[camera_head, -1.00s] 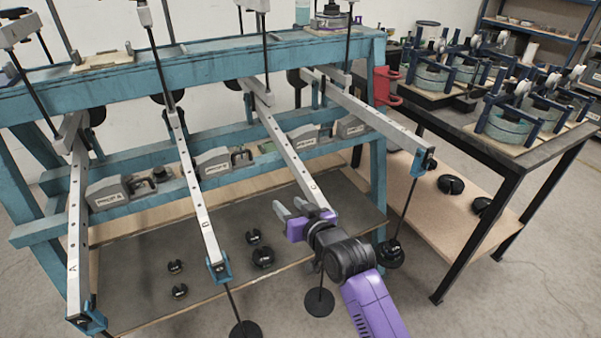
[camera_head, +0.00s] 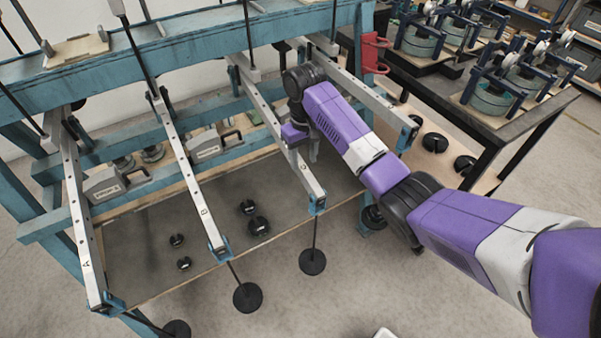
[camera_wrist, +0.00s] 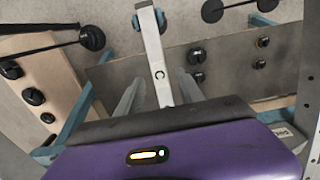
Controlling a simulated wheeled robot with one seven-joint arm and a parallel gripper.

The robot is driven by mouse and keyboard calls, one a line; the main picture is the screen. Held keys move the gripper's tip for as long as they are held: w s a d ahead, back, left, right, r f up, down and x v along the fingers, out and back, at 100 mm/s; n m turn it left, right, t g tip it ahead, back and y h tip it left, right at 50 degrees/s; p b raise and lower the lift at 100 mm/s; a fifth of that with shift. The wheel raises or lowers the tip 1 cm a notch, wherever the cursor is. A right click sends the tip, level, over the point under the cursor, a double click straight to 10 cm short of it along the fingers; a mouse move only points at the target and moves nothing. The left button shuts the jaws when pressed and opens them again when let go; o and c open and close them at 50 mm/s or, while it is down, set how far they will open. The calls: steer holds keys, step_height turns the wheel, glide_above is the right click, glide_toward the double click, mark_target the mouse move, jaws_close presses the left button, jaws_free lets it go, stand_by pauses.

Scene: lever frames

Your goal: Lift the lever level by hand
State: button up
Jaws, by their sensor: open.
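Several long grey levers slope down toward the front from a teal frame. The lever marked C (camera_head: 308,182) is the second from the right, with a blue end fitting and a hanging rod and black disc (camera_head: 312,262). My gripper (camera_head: 293,134) is over the middle of this lever; its fingers are mostly hidden in the head view. In the wrist view my gripper (camera_wrist: 160,95) is open, with one finger on each side of lever C (camera_wrist: 153,45). I cannot tell whether the fingers touch it or how low they reach.
Lever A (camera_head: 77,205) and another lever (camera_head: 190,178) are to the left. The far-right lever (camera_head: 380,102) passes close behind my arm. Loose black weights (camera_head: 258,226) lie on the lower board. A dark table (camera_head: 470,120) with blue apparatus stands at the right.

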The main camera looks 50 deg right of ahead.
mark_target(304, 175)
step_height(304, 175, down, 8)
steer(key=shift+s+r, duration=0.1)
steer(key=shift+r, duration=0.05)
stand_by(0.3)
jaws_close()
stand_by(1.4)
